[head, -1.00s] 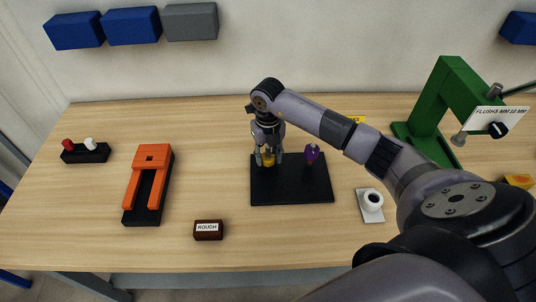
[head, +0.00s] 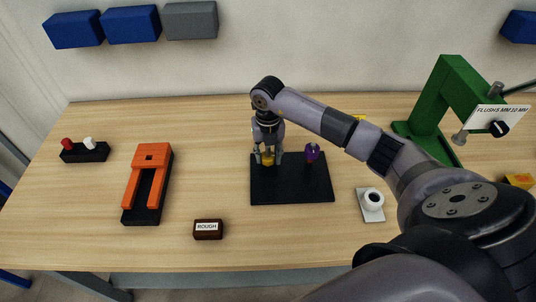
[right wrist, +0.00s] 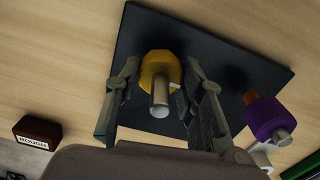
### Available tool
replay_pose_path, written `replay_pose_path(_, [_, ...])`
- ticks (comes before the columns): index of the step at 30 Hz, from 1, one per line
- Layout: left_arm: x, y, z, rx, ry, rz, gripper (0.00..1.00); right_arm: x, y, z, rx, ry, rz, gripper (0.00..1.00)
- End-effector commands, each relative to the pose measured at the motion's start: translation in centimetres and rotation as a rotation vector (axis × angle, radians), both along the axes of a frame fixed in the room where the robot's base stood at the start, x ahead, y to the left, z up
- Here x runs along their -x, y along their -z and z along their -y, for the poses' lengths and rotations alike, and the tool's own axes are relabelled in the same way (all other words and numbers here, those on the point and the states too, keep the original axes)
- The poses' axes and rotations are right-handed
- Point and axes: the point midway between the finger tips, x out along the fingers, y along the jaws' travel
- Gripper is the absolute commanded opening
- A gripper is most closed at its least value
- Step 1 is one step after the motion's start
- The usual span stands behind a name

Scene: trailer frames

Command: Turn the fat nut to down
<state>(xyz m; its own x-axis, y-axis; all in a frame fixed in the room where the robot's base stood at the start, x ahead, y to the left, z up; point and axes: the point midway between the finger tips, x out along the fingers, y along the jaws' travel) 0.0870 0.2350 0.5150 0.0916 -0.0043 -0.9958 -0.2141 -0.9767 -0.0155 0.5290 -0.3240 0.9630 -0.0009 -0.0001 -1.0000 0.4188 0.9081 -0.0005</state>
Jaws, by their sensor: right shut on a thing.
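A wide yellow nut (head: 267,161) sits around a metal post on the black base plate (head: 292,191). In the right wrist view the yellow nut (right wrist: 158,69) shows flat sides, with the silver post (right wrist: 159,98) sticking out through it. My right gripper (head: 268,155) points down over it and is shut on it, one finger on each side. A purple nut (head: 312,152) stands on its own post at the right of the plate, and it also shows in the right wrist view (right wrist: 268,118). My left gripper is not in view.
An orange forked fixture (head: 153,170) and a brown block labelled ROUGH (head: 208,231) lie to the left. The table front is mostly clear.

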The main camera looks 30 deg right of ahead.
Motion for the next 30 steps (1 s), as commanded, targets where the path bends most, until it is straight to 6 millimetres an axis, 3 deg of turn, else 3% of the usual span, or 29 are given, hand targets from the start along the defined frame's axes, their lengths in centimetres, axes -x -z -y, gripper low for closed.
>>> replay_pose_path(30, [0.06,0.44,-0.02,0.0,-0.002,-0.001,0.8,-0.25,-0.36,0.07,-0.002,0.963,0.007,0.08])
